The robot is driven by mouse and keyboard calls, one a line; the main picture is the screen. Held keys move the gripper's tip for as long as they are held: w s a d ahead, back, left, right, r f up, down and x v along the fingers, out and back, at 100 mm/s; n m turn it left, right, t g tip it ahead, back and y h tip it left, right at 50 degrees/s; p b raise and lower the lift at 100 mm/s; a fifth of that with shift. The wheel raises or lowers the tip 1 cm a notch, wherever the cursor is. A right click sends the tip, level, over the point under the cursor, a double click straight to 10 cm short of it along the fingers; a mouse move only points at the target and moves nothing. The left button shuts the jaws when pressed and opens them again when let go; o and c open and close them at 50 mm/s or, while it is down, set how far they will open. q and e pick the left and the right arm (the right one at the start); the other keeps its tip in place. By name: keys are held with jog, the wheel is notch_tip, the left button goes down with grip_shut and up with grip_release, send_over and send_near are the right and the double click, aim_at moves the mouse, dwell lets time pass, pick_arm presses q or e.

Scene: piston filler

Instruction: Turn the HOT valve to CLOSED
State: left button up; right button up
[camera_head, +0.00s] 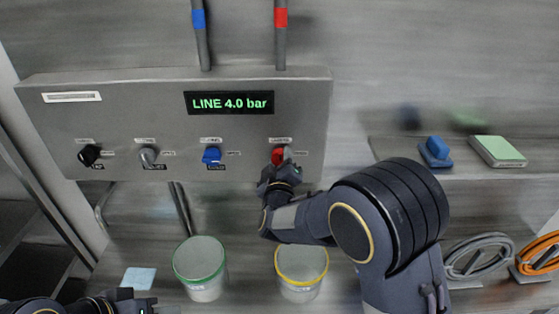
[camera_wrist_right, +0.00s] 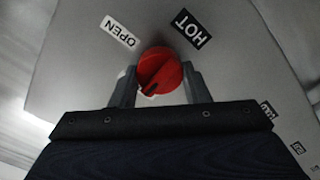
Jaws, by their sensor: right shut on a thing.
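The red HOT valve knob (camera_head: 278,154) is the rightmost knob on the grey panel (camera_head: 150,120). In the right wrist view the red knob (camera_wrist_right: 160,72) sits between the two fingers of my right gripper (camera_wrist_right: 160,90), which is shut on it. A dark pointer mark on the knob points to the lower left there, away from the OPEN label (camera_wrist_right: 118,32) and the HOT label (camera_wrist_right: 187,27). No CLOSED label is readable. In the head view my right gripper (camera_head: 278,172) covers the knob's lower part. My left gripper (camera_head: 135,301) is partly visible at the bottom left.
Black (camera_head: 88,154), grey (camera_head: 148,157) and blue (camera_head: 212,155) knobs line the panel. Its display (camera_head: 229,103) reads LINE 4.0 bar. Green-rimmed (camera_head: 200,275) and yellow-rimmed (camera_head: 301,272) buckets stand below. A shelf (camera_head: 390,150) at right holds a blue object (camera_head: 435,151).

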jog(key=o, duration=1)
jog(key=s+b, duration=0.2)
jog(key=s, duration=0.6)
